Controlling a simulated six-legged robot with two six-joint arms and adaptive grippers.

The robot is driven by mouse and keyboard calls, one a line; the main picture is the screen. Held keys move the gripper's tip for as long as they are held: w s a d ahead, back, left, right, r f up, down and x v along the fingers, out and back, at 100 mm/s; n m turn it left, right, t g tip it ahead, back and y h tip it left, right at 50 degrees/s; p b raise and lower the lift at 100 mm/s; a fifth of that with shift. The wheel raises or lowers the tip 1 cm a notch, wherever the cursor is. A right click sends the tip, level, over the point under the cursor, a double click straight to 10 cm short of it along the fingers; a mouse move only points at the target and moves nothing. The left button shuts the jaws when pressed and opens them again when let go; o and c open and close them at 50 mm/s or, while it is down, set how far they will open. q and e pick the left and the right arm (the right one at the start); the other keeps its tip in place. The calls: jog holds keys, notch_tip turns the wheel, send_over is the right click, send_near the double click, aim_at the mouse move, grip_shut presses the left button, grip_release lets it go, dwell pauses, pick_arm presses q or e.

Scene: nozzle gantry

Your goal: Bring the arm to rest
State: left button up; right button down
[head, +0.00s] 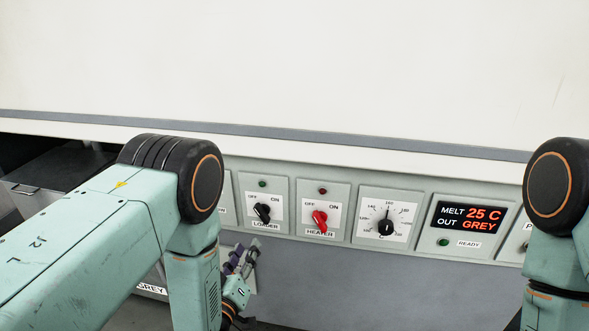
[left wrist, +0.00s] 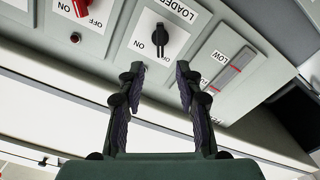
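My left gripper (head: 240,262) hangs low in front of the control panel, below the loader knob, partly hidden by my left arm. In the left wrist view the gripper (left wrist: 158,72) is open, its two dark fingers apart with nothing between them. The black loader knob (head: 262,213) is on the panel; in the left wrist view the knob (left wrist: 160,38) lies beyond the fingertips, apart from them. My right arm comes down at the right edge of the head view, and its gripper is out of view.
Right of the loader knob are the red heater knob (head: 320,220), a black temperature dial (head: 386,227) and a display (head: 467,217) reading MELT 25 C, OUT GREY. A green ready lamp (head: 443,242) sits below the display. A grey box (head: 60,175) is at the left.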

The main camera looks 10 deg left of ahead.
pick_arm(q)
jog(key=s+a+f+m+g, duration=0.2)
jog(key=s+f+m+g, duration=0.2)
jog(key=s+f+g, duration=0.75)
jog(key=s+a+f+m+g, duration=0.1)
jog(key=s+g, duration=0.5)
jog(key=s, duration=1.7)
jog(key=shift+s+f+y, duration=0.3)
jog(key=shift+f, duration=0.05)
jog(key=shift+g, duration=0.25)
jog(key=shift+o, duration=0.4)
